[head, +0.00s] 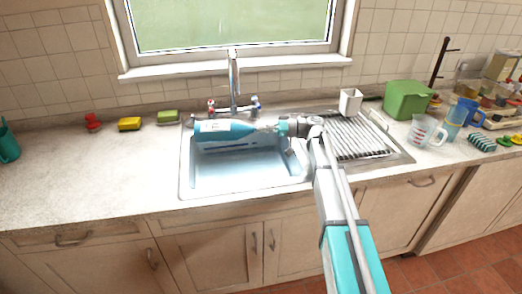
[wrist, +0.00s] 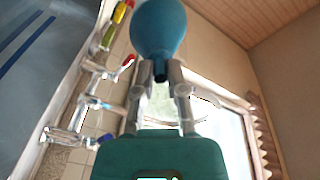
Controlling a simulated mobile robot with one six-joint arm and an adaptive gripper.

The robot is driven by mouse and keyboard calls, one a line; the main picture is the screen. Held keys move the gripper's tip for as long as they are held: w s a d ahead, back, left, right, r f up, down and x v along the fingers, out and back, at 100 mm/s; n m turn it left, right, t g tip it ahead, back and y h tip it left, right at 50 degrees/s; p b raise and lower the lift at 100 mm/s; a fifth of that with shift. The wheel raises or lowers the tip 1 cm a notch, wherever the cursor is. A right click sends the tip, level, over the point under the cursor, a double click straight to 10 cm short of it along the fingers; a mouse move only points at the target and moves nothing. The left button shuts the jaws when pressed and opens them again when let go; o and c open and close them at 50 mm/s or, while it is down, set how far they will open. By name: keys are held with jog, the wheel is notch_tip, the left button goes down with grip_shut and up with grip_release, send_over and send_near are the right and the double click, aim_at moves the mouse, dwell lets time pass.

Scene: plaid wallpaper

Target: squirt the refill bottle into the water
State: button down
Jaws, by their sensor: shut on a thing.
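The refill bottle (head: 226,130) is teal-blue with a pale label and lies roughly level over the back of the sink. Its wide end points left and its narrow end meets my gripper (head: 283,126). In the wrist view the bottle (wrist: 158,28) narrows to a dark neck between the two fingers of my gripper (wrist: 160,76), which is shut on it. The water (head: 235,172) shows as a pale blue surface in the sink basin, below the bottle. I cannot tell whether any liquid leaves the bottle.
The tap (head: 233,80), with a red and a blue handle, stands behind the bottle. A ribbed drainer (head: 352,140) and white holder (head: 350,101) are right of the basin. A green box (head: 407,99) and measuring jug (head: 422,131) stand further right. The left counter (head: 85,170) is mostly clear.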

jog(key=shift+r, duration=0.4)
jog(key=shift+r+y, duration=0.6)
dwell(0.8)
jog(key=shift+f, duration=0.1)
